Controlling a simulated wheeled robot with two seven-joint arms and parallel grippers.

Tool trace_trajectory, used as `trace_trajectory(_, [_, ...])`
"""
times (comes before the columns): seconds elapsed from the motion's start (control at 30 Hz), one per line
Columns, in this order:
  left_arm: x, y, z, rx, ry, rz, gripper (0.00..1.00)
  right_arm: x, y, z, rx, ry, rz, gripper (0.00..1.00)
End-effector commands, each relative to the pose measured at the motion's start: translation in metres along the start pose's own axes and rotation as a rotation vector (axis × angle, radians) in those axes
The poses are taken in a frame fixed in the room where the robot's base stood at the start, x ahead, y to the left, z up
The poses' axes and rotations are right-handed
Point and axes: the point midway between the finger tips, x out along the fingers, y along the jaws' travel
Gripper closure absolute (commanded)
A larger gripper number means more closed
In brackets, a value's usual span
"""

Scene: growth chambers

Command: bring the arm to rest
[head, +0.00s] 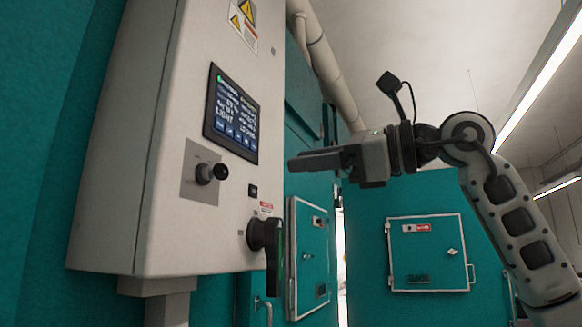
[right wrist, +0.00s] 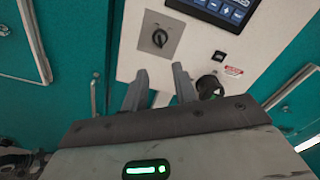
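My right gripper (head: 300,162) is raised in front of the control box (head: 155,190), its fingers pointing left toward the box and apart from it. In the right wrist view its two fingers (right wrist: 160,84) stand apart with nothing held between them. The arm comes in from the right, bent at the wrist. My left gripper is in neither view.
The box carries a lit screen (head: 232,112), a black knob (head: 212,172) on a grey plate and a black handle (head: 268,242) pointing down. Teal chamber doors with white-framed hatches (head: 428,216) stand behind. Free air lies between gripper and box.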

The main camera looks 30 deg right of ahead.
Motion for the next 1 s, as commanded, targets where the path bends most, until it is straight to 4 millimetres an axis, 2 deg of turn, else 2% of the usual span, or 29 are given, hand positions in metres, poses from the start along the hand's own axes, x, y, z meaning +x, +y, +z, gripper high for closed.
trace_trajectory(0.53, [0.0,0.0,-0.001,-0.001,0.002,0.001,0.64,-0.001,0.0,0.0,-0.001,0.0,0.0,0.72])
trace_trajectory(0.67, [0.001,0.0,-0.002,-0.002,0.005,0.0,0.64,0.011,0.008,-0.007,0.025,-0.007,0.037,0.72])
trace_trajectory(0.77, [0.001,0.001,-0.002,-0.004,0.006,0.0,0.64,0.043,0.032,-0.026,0.109,-0.04,0.14,0.72])
trace_trajectory(0.9, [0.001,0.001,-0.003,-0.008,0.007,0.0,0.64,0.099,0.088,-0.068,0.369,-0.131,0.354,0.72])
trace_trajectory(1.0, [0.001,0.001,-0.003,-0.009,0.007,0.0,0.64,0.127,0.127,-0.097,0.621,-0.206,0.484,0.72])
